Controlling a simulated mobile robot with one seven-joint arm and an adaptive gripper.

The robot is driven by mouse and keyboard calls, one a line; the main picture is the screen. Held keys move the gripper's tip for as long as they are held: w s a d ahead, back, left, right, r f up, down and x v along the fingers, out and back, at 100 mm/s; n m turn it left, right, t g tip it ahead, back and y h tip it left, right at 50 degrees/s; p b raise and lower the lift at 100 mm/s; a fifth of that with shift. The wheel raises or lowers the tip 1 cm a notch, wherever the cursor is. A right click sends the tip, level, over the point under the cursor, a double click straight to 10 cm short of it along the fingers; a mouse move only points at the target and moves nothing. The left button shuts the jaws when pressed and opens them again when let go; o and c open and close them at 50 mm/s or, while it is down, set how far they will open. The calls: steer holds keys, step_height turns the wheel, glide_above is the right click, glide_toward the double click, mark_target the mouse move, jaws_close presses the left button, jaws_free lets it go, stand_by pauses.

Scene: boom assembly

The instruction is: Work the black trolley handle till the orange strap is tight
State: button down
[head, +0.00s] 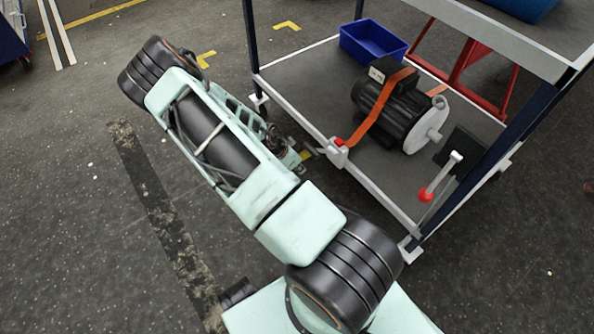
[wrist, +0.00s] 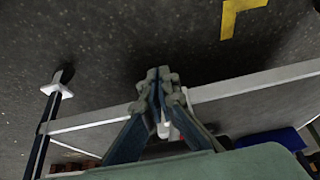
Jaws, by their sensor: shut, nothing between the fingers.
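The orange strap (head: 372,112) runs over a black motor (head: 388,98) on the trolley's lower shelf. It comes down to a small red and white buckle (head: 338,146) at the shelf's near edge. I cannot make out a black handle there; my gripper may hide it. My gripper (wrist: 158,82) is shut and empty, its fingertips together in the wrist view. In the head view it is beside the buckle, outside the shelf edge, partly hidden by my arm. In the wrist view a red and white piece (wrist: 171,126) shows behind the fingers; I cannot tell whether they touch it.
A white lever with a red knob (head: 426,194) stands by a black plate (head: 460,150) at the shelf's right end. A blue bin (head: 373,42) sits at the back. The trolley's dark posts (head: 250,40) and white shelf edge (head: 300,112) are close to my arm.

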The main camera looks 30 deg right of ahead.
step_height(320, 180, up, 12)
steer(key=p, duration=0.4)
steer(key=shift+a+f, duration=0.25)
steer(key=shift+a, duration=0.2)
steer(key=d+r+y+p, duration=0.1)
steer(key=d+r+p, duration=0.5)
steer(key=r, duration=0.4)
steer(key=shift+w+d+p, duration=0.15)
steer(key=shift+d+p, duration=0.2)
steer(key=shift+d, duration=0.1)
